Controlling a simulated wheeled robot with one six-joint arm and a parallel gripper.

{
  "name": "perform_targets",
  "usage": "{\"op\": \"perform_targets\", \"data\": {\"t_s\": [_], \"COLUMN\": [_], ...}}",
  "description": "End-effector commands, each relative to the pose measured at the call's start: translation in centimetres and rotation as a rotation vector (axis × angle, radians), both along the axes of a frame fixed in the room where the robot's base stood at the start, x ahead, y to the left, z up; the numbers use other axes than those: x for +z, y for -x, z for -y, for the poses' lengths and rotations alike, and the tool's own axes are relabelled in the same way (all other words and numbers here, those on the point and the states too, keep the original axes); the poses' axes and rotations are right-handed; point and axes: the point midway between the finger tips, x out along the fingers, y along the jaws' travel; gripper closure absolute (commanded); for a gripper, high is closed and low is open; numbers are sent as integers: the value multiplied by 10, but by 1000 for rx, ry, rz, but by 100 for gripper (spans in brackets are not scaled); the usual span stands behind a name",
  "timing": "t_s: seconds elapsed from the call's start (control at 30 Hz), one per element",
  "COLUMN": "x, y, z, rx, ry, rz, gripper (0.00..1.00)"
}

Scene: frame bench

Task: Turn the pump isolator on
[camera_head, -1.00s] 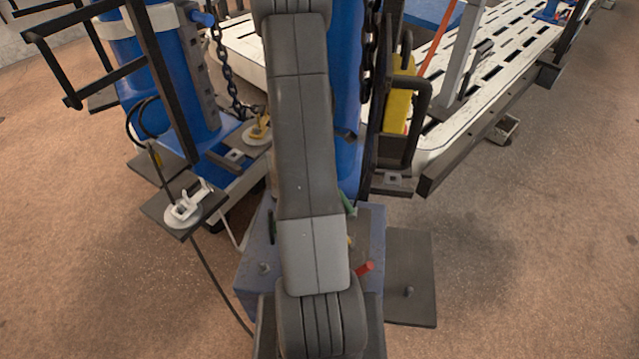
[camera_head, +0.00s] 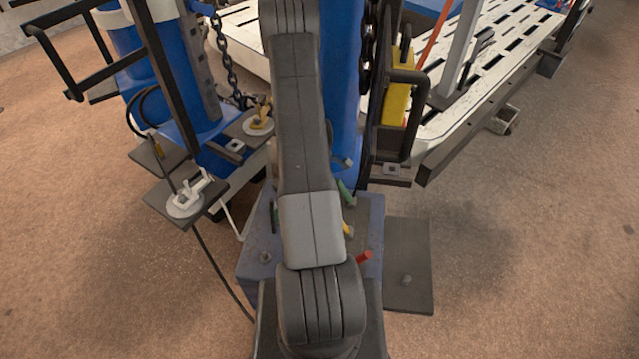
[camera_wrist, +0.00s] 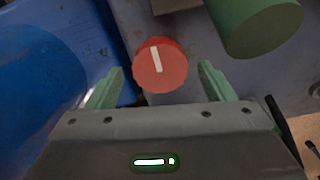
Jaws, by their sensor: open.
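A round red knob (camera_wrist: 160,65) with a white pointer line shows in the wrist view, on a grey-blue panel. The line runs nearly up and down in that view, tilted slightly. I read no label, so I cannot confirm that it is the pump isolator. My gripper (camera_wrist: 162,82) is open, with one green finger on each side of the knob and visible gaps to both. I cannot tell how far the fingertips are from the panel. In the head view, my arm hides the gripper and this knob cannot be made out.
A thick green cylinder (camera_wrist: 255,22) stands close to the right finger. A blue body (camera_wrist: 55,60) lies to the left. In the head view, a red handle (camera_head: 365,258) sticks out of a blue-grey box (camera_head: 370,225). A white rotary fitting (camera_head: 186,203) is at left.

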Motion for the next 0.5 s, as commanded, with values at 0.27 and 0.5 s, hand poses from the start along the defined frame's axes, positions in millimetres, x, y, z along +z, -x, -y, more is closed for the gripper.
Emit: {"op": "perform_targets", "data": {"t_s": [0.27, 0.5], "x": [-11, -11], "y": [1, 0], "z": [0, 0], "rx": [0, 0], "ry": [1, 0], "rz": [-1, 0], "gripper": [24, 30]}}
